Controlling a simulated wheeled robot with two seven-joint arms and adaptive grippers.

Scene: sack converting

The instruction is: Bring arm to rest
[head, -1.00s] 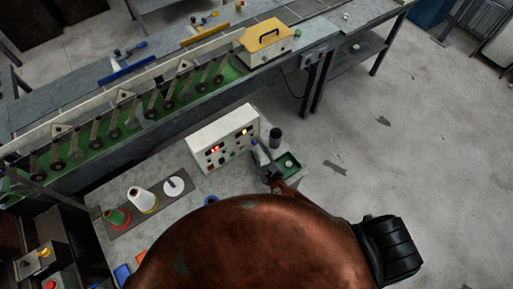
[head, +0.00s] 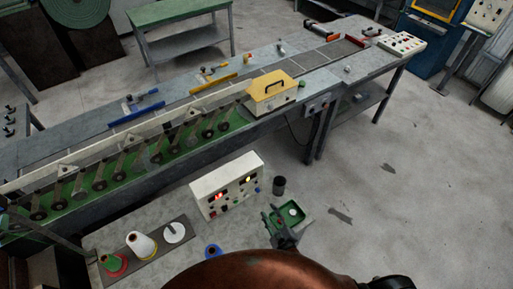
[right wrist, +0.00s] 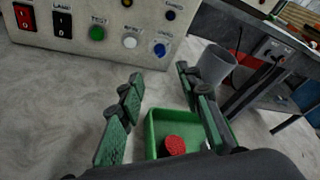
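My right gripper (head: 281,226) is over the near side of a small green tray (head: 299,222), at the right end of the grey work table. In the right wrist view, my right gripper (right wrist: 159,76) has its two green-padded fingers spread apart with nothing between the tips. The green tray (right wrist: 157,124) shows below and between the fingers, with a red round piece (right wrist: 174,146) in it. I cannot tell whether the fingers touch the tray. My left gripper is in neither view.
A white control box (head: 226,187) with switches and buttons stands left of the tray. A grey cup (head: 279,185) stands behind the tray. Thread cones (head: 141,245) stand on a dark strip at left. A conveyor line with a yellow-covered unit (head: 271,92) runs behind. Floor at right is clear.

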